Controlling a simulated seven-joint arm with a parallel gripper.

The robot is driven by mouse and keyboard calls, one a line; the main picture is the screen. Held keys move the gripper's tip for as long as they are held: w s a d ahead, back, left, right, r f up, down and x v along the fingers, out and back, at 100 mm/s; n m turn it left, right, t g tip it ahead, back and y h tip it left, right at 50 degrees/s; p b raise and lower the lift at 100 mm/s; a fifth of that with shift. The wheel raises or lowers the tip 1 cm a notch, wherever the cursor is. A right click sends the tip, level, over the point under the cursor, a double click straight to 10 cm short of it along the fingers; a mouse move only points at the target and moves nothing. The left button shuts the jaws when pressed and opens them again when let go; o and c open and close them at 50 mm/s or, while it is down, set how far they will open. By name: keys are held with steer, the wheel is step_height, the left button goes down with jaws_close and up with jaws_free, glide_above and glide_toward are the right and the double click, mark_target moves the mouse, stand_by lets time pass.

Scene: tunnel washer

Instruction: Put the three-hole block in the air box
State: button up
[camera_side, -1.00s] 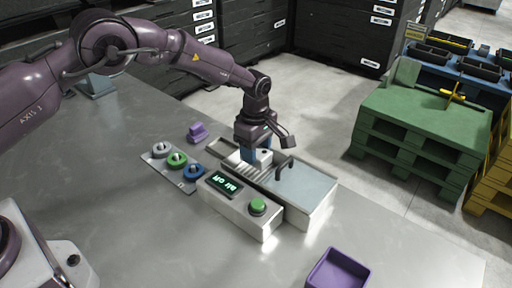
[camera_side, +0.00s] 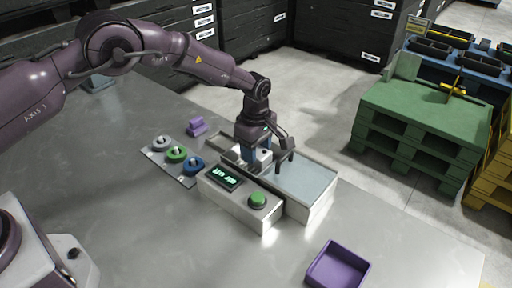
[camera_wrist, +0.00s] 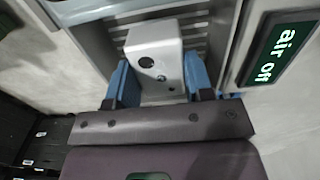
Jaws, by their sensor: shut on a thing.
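The white three-hole block (camera_wrist: 150,45) is between my gripper's blue fingers in the wrist view, with dark round holes in its near face. My gripper (camera_wrist: 160,80) is shut on it. In the side view my gripper (camera_side: 257,155) points down at the air box (camera_side: 310,212), over its open left part, and the block (camera_side: 264,157) shows partly behind it. A slatted grey floor (camera_wrist: 194,28) lies under the block; I cannot tell whether they touch. A pale blue lid (camera_side: 305,182) covers the box's right part.
A green button (camera_side: 257,199) sits on the box's front panel. Grey, green and blue round pieces (camera_side: 176,155) stand on a plate to the left, with a purple block (camera_side: 196,126) behind. A purple tray (camera_side: 338,267) lies front right. The right tabletop is mostly clear.

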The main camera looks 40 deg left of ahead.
steer(key=shift+f, duration=0.3)
steer(key=shift+f, duration=0.6)
steer(key=shift+f, duration=0.1)
stand_by(0.4)
steer(key=o, duration=1.6)
steer(key=shift+r, duration=3.75)
